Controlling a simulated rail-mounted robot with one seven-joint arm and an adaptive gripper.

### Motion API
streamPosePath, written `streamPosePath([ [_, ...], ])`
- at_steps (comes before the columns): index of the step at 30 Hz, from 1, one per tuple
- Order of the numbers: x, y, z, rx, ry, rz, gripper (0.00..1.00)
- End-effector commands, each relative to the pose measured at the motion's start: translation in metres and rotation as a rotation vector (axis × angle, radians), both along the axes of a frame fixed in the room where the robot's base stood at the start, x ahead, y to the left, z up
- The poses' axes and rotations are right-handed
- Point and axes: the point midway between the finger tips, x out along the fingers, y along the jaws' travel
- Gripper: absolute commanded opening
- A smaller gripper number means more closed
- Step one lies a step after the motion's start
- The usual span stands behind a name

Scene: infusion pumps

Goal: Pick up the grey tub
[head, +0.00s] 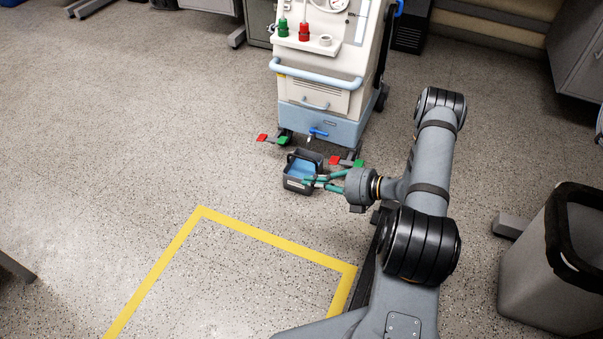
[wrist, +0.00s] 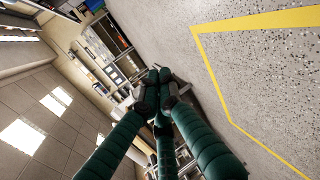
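The grey tub (head: 291,187) is a dark grey open box with a blue inside. It stands on the floor in front of the pump cart, in the head view. My gripper (head: 306,181) has green fingers that point left and cover part of the tub's right side in this view. I cannot tell whether they touch it or are only above or in front of it. In the wrist view, my gripper's fingertips (wrist: 159,74) are drawn together, with nothing seen held between them. The tub cannot be made out in the wrist view.
The white and blue pump cart (head: 318,100), with red and green foot pedals (head: 345,162), stands just behind the tub. A yellow floor outline (head: 270,238) lies in front. A grey bin (head: 545,270) is at the right. The floor at the left is clear.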

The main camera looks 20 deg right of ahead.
Motion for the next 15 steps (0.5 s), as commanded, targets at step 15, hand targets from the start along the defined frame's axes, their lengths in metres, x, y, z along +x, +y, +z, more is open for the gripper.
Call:
streamPosePath([
  [15, 0.0, 0.0, 0.0, 0.0, 0.0, 0.0, 0.17],
])
